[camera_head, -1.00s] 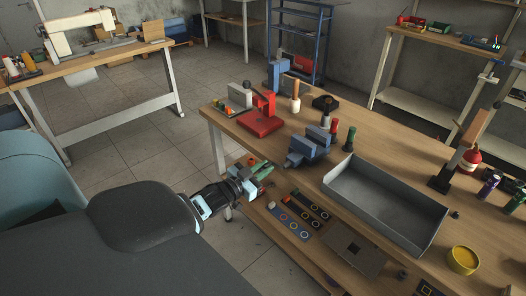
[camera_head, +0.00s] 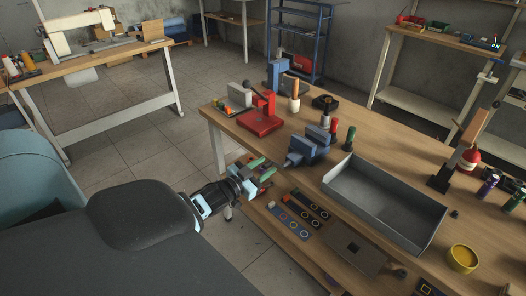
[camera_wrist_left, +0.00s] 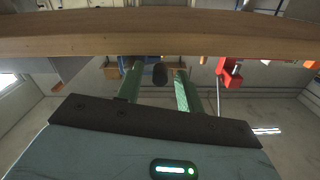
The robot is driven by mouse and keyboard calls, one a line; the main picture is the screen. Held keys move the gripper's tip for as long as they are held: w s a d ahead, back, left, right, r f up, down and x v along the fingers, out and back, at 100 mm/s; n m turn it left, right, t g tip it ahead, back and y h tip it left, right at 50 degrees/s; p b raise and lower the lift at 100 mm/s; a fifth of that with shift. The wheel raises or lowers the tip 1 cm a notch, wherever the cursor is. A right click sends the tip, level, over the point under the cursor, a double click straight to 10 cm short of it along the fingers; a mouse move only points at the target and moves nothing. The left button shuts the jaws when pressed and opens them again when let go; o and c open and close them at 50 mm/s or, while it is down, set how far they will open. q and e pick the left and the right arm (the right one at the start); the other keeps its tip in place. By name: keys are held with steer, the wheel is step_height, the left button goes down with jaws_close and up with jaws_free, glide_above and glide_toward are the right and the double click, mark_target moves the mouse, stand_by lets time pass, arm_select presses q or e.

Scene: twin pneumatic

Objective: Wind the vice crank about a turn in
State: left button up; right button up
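The blue vice (camera_head: 308,147) is fixed near the front edge of the wooden workbench (camera_head: 395,135). Its crank is hard to make out in the head view. My left gripper (camera_head: 262,169) is at the bench's front left, just left of and below the vice. Its two green fingers are apart. In the left wrist view, a dark rounded knob (camera_wrist_left: 160,73), perhaps the crank's grip, shows between the open fingertips (camera_wrist_left: 156,82), with a gap on both sides. My right gripper is not in view.
A grey metal tray (camera_head: 385,204) lies right of the vice. A red press-like tool (camera_head: 261,122) stands behind left. Dark strips with ringed parts (camera_head: 290,222) lie on a lower surface in front. The bench edge (camera_wrist_left: 160,42) crosses the top of the wrist view.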

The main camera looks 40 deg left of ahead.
arm_select(q)
steer(key=s, duration=0.8)
steer(key=shift+a, duration=0.3)
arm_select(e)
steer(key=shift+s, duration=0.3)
arm_select(q)
steer(key=shift+w, duration=0.1)
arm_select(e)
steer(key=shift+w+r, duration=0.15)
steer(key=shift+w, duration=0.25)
